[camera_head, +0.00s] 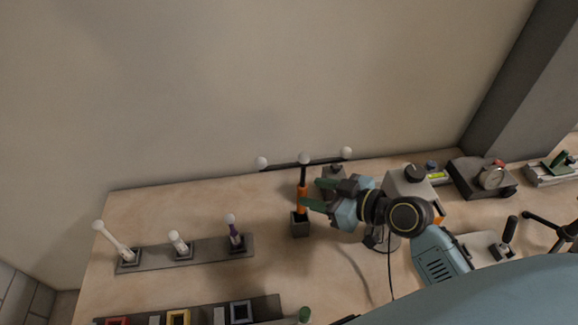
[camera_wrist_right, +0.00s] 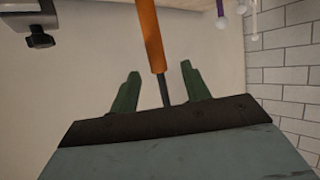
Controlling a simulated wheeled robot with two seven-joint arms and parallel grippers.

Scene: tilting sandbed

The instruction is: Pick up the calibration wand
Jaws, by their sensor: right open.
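The calibration wand (camera_head: 302,198) stands upright in a dark square holder (camera_head: 300,226) on the table. It has an orange grip, a black stem and a black crossbar with three white balls. My right gripper (camera_head: 316,194) comes in from the right at the height of the orange grip, its green fingers open. In the right wrist view, the wand's orange grip (camera_wrist_right: 151,35) and dark stem line up with the gap between the open fingers (camera_wrist_right: 160,69). I cannot tell how deep the wand sits between them. My left gripper is not in view.
A grey rack (camera_head: 208,250) at the left holds short white-balled posts, one purple. Another rack (camera_head: 255,307) with coloured square frames lies at the front. A white box (camera_head: 400,186) and a dark gauge device (camera_head: 482,180) stand at the right. A wall rises behind the table.

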